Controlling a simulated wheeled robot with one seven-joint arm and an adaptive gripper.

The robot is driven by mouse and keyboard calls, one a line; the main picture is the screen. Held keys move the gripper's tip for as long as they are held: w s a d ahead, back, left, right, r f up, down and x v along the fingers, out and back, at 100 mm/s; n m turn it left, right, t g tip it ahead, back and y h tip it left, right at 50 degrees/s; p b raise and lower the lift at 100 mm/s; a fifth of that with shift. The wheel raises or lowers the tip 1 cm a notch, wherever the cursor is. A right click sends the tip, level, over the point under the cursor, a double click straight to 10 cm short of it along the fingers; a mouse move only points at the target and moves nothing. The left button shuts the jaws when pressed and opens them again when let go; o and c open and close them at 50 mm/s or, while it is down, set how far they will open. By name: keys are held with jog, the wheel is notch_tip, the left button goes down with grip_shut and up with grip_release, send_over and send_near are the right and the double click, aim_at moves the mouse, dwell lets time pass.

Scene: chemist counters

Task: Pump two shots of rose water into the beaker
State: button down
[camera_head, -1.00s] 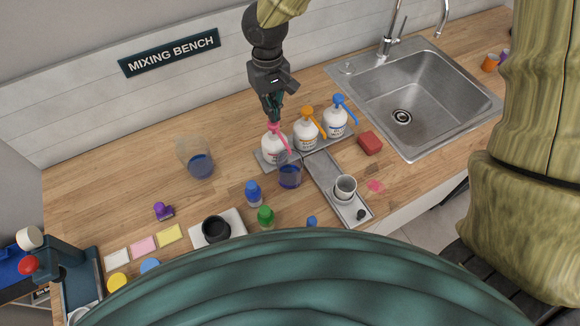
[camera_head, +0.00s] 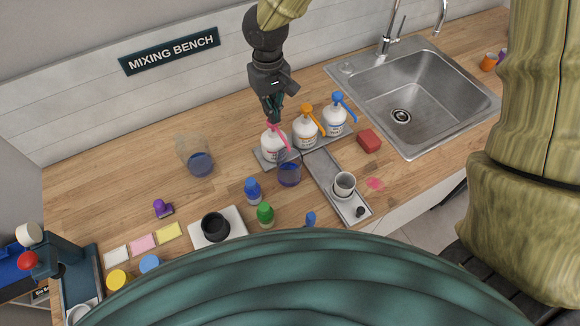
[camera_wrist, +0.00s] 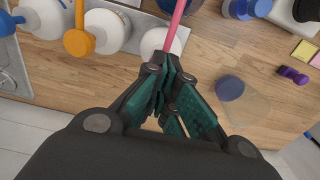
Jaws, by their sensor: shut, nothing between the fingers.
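A white pump bottle with a pink pump (camera_head: 271,147) stands at the left end of the tray of bottles; its pink nozzle (camera_wrist: 173,22) shows in the wrist view. My gripper (camera_head: 272,112) is shut and empty, directly above this pump head; in the wrist view its fingers (camera_wrist: 168,75) hide the top of the pump. I cannot tell whether they touch it. A clear beaker with blue liquid or tint (camera_head: 289,174) stands just in front of the pink-pump bottle, under its nozzle. Bottle labels are too small to read.
White bottles with an orange pump (camera_head: 306,133) and a blue pump (camera_head: 335,122) stand to the right. Another glass beaker (camera_head: 200,163) stands left. A grey cup (camera_head: 344,185), red sponge (camera_head: 369,141) and small capped bottles (camera_head: 253,191) are nearby. The sink (camera_head: 410,105) is at right.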

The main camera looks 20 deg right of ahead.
jog(key=shift+s+f, duration=0.15)
jog(key=shift+f, duration=0.15)
jog(key=shift+f, duration=0.15)
jog(key=shift+f+b, duration=0.65)
jog(key=shift+f, duration=0.05)
jog(key=shift+r, duration=0.1)
jog(key=shift+r+p, duration=1.55)
jog(key=shift+r, duration=0.2)
